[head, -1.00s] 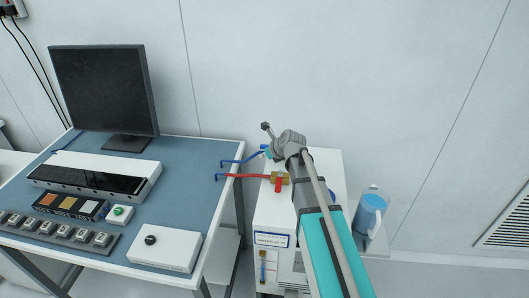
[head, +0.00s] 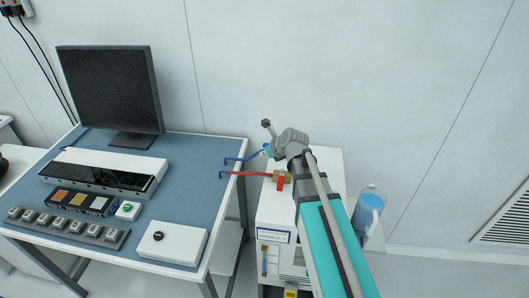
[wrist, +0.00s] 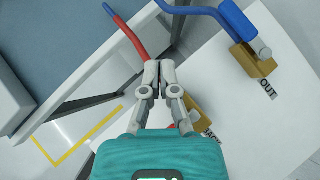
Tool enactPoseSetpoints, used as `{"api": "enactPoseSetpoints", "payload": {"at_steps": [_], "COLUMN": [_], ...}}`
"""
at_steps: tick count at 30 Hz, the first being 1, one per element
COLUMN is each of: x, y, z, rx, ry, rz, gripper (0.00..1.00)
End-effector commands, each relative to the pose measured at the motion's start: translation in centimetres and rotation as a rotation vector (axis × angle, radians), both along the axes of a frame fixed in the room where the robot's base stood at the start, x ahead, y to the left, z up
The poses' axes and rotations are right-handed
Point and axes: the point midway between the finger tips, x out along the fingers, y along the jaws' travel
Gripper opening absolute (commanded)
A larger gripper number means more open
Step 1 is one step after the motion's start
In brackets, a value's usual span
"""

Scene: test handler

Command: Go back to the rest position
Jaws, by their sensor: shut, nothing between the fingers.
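My gripper (wrist: 153,72) shows in the wrist view with its two fingers together and nothing between them. It is over the white cabinet (wrist: 230,130), close to the red hose (wrist: 128,38); I cannot tell if they touch. In the head view my arm reaches up over the same white cabinet (head: 268,220) and hides part of its top.
A blue hose (head: 243,158) and a red hose (head: 245,174) run left from brass fittings toward the blue-topped table (head: 190,190). The table carries a monitor (head: 110,90), a white box (head: 170,243) and a button row. A blue-and-clear jug (head: 368,212) stands right of the cabinet.

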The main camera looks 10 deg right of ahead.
Motion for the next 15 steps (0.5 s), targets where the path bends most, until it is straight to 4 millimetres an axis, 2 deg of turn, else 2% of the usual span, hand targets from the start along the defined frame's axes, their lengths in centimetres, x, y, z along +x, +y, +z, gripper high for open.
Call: {"api": "enactPoseSetpoints", "payload": {"at_steps": [15], "x": [-0.25], "y": [-0.03], "z": [-0.13], "rx": [-0.022], "ry": [-0.005], "rz": [0.024], "gripper": [0.0]}}
